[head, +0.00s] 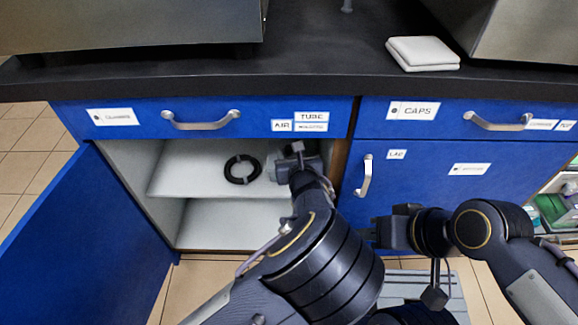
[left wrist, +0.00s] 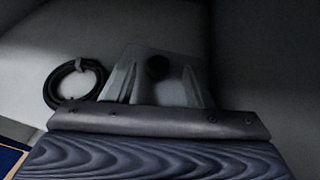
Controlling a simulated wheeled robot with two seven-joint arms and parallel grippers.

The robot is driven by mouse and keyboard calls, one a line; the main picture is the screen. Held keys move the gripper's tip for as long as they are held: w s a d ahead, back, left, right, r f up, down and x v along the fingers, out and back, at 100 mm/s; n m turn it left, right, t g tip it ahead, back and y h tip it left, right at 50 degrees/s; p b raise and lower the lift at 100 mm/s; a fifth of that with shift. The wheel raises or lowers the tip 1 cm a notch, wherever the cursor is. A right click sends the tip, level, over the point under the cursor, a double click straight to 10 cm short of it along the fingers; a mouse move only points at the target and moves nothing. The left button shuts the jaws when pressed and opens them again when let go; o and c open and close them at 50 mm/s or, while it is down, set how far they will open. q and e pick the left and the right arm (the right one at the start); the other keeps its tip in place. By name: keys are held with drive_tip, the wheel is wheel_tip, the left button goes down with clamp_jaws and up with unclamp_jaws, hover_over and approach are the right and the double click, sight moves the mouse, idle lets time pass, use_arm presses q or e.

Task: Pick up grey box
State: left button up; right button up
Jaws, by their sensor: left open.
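The grey box (left wrist: 178,62), with a dark round spot on its face, shows in the left wrist view. My left gripper (left wrist: 158,88) is open, with one finger at each side of the box in that picture. I cannot tell whether the fingers touch it. In the head view my left gripper (head: 290,165) reaches into the open cabinet at the upper shelf, and my own wrist hides most of the box there. My right gripper (head: 376,232) is in front of the blue cabinet door, well away from the box; its jaw opening is unclear.
A black coiled tube (head: 242,169) lies on the upper shelf (head: 190,170), left of my left gripper. The blue cabinet door (head: 85,245) stands open at left. Drawers and the dark countertop (head: 320,68) are above. The lower shelf (head: 215,225) looks empty where visible.

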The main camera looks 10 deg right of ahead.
sight(289, 149)
use_arm(q)
drive_tip(key=b+x, duration=0.1)
drive_tip(key=x, duration=0.3)
drive_tip(key=shift+s+a+f, duration=0.1)
drive_tip(key=shift+s+f, duration=0.05)
drive_tip(key=shift+w, duration=0.25)
drive_tip(key=shift+c, duration=0.5)
clamp_jaws()
